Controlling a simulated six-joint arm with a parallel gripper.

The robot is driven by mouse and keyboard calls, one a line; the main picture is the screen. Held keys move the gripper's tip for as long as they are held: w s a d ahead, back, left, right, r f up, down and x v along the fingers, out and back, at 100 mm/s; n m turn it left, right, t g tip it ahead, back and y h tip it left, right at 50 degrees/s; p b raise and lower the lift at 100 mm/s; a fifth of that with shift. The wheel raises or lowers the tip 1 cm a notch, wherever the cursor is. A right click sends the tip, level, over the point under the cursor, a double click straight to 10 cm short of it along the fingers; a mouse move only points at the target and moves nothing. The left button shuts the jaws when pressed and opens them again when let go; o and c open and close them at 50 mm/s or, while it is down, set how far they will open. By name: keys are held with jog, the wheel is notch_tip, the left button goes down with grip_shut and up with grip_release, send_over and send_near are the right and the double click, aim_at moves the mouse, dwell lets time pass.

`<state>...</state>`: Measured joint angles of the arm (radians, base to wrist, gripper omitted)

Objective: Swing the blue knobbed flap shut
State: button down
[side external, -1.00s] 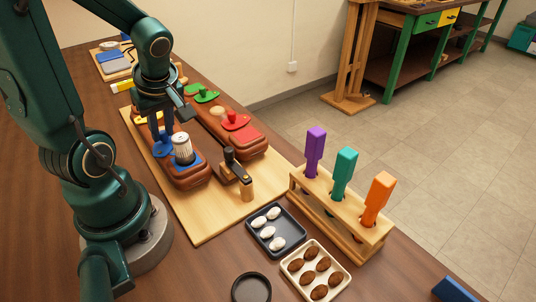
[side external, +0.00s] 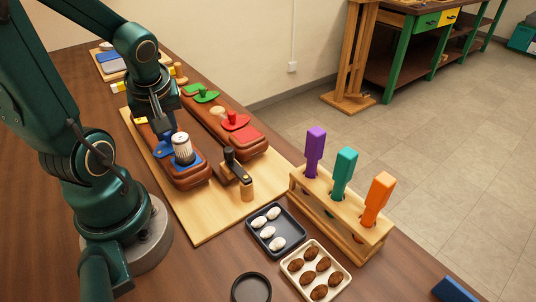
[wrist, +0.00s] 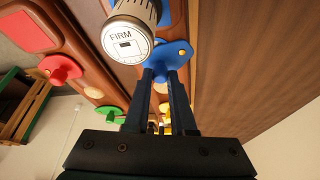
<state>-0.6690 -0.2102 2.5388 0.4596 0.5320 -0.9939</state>
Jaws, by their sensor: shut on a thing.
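The blue knobbed flap (side external: 163,150) is on the near brown saddle block (side external: 190,180), beside a white ribbed cylinder (side external: 182,148). The cylinder stands on a blue pad (side external: 197,161). In the wrist view the blue flap (wrist: 180,52) lies close beside the cylinder (wrist: 130,35), which reads FIRM. My gripper (wrist: 161,72) is shut on the flap's knob, which is mostly hidden between the fingertips. In the side view my gripper (side external: 166,132) reaches down, tilted, at the flap from above.
The far brown block carries a red flap (side external: 235,121), a red pad (side external: 246,137) and a green flap (side external: 206,96). A black-topped wooden post (side external: 240,172) stands close to the near block's front end. Trays and a tool rack (side external: 340,215) stand farther right.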

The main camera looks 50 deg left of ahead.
aim_at(171, 151)
jog(key=c, duration=0.8)
grip_release()
jog(key=shift+o, duration=0.2)
jog(key=shift+v, duration=2)
jog(key=shift+s+d+r, duration=0.1)
jog(key=shift+d+r, duration=0.1)
jog(key=shift+r, duration=0.3)
